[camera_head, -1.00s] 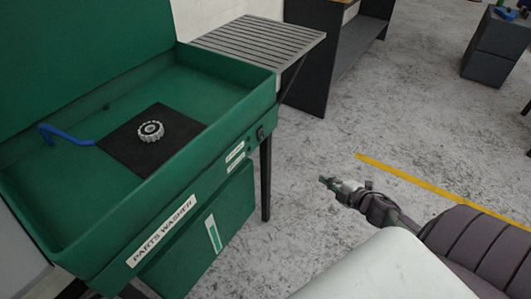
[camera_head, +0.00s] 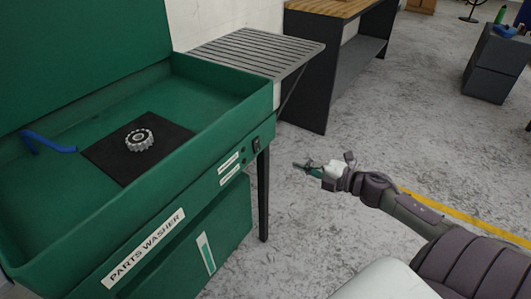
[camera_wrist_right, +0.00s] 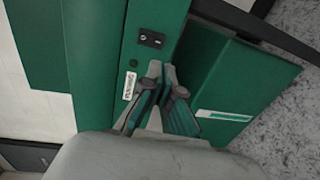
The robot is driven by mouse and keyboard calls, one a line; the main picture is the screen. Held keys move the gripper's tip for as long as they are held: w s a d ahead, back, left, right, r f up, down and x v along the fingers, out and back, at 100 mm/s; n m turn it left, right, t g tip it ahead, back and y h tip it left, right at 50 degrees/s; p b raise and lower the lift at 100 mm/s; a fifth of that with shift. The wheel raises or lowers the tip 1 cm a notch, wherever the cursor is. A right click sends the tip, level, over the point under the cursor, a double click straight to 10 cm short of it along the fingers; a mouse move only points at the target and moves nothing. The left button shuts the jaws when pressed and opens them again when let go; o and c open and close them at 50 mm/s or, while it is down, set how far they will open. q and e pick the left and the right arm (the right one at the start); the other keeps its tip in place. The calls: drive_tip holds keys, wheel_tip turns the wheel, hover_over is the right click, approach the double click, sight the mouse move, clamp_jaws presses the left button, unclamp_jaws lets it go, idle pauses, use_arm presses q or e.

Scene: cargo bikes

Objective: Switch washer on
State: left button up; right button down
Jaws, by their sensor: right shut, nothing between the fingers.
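The green parts washer (camera_head: 215,137) stands at the left in the head view, its basin open. A small dark switch (camera_head: 256,144) sits on its front panel near the right corner, beside small white labels (camera_head: 229,162). In the right wrist view the dark switch plate (camera_wrist_right: 151,38) is ahead of the fingertips, with a small round dark button (camera_wrist_right: 133,62) below it. My right gripper (camera_head: 297,165) is shut and empty, to the right of the washer's corner; its fingers (camera_wrist_right: 161,68) also show in the wrist view, pointing toward the panel. My left gripper is out of view.
A slatted grey shelf (camera_head: 258,46) adjoins the washer. A wood-topped bench (camera_head: 330,8) stands behind. Open floor lies at the right.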

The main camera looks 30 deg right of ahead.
sight(259, 150)
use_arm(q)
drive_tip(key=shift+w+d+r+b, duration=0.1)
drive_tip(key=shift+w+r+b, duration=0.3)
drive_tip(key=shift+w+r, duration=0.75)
use_arm(e)
drive_tip(key=x, duration=1.2)
drive_tip(key=shift+w+a, duration=0.2)
drive_tip(key=shift+w, duration=0.1)
drive_tip(key=shift+f, duration=0.1)
drive_tip(key=shift+w+f+b, duration=0.1)
drive_tip(key=shift+f+b, duration=0.05)
drive_tip(key=shift+b, duration=0.6)
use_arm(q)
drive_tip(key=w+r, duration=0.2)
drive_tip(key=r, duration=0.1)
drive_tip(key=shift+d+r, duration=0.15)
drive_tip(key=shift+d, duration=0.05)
